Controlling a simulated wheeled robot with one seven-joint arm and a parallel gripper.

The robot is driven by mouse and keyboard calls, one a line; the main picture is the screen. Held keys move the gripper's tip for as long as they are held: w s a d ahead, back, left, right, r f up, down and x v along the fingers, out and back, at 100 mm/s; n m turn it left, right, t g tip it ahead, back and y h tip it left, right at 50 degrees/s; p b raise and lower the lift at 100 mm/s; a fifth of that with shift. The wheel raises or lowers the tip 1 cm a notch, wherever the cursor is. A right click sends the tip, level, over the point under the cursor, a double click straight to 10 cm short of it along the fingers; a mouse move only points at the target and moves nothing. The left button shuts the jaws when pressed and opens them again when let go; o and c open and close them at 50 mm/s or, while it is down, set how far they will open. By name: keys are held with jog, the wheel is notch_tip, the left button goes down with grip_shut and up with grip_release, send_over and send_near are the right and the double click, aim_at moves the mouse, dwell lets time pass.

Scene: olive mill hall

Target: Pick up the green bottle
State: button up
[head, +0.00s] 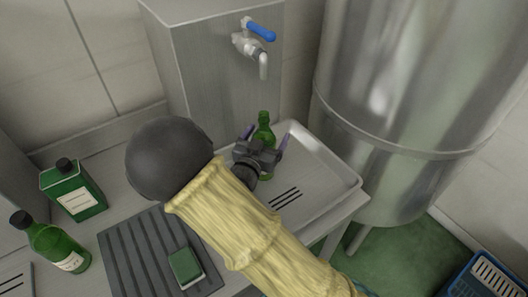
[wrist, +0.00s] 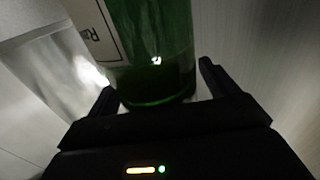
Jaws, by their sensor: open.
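A second green bottle (head: 58,248), dark-capped and labelled, stands at the far left.
The metal tray (head: 335,170) has free room to the right of the bottle. A tap (head: 254,45) juts out above it. A large steel tank (head: 400,100) stands close on the right. A green tin (head: 73,190), a ribbed mat (head: 135,255) and a green sponge (head: 186,267) are on the left.

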jog(key=shift+c, duration=0.3)
jog(key=c, duration=1.7)
jog(key=shift+r, duration=0.2)
